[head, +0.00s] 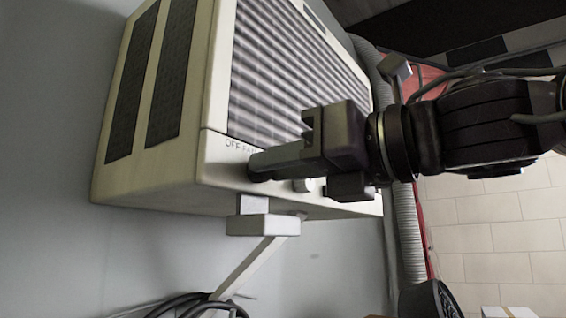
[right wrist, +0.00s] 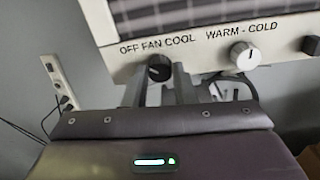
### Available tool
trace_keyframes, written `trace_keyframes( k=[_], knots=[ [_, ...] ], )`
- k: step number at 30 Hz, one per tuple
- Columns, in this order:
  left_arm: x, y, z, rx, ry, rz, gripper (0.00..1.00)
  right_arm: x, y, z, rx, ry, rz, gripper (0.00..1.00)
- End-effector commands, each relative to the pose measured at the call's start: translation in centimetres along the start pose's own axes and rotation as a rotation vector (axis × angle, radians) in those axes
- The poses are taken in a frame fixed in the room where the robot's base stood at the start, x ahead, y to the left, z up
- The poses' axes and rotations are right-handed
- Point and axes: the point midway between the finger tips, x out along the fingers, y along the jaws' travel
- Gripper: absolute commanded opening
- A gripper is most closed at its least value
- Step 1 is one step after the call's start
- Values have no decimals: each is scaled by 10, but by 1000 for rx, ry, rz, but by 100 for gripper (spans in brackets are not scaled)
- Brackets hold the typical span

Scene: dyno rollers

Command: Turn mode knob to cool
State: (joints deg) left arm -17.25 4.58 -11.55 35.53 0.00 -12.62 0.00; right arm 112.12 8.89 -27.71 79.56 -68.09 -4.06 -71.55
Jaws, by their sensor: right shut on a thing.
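The beige air-conditioner unit (head: 225,160) is mounted on the wall, and its panel (right wrist: 118,64) carries the labels OFF, FAN, COOL and WARM-COLD. The dark mode knob (right wrist: 160,68) sits under OFF FAN COOL in the right wrist view. My right gripper (head: 262,166) reaches in from the right to the panel's lower edge. Its fingers (right wrist: 160,84) stand on both sides of the mode knob, shut on it. The fingers partly hide the knob, and I cannot tell which label it points to. My left gripper is not in view.
A white temperature knob (right wrist: 245,55) sits right of the mode knob, close to my fingers. A bracket (head: 262,225) supports the unit below. Coiled cables (head: 195,305) are at the bottom, and a grey hose (head: 408,235) runs down at the right.

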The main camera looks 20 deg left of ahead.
Motion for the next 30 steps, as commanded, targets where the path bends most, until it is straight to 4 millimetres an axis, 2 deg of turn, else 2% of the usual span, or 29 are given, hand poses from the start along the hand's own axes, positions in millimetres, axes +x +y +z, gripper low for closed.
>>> trace_keyframes(
  k=[7,13,30],
  knots=[
    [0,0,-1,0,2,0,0,0,0,0,23,-1,0,1],
    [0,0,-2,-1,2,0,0,0,0,0,111,-5,1,1],
    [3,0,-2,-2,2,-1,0,0,-1,0,622,-22,3,1]
  ],
)
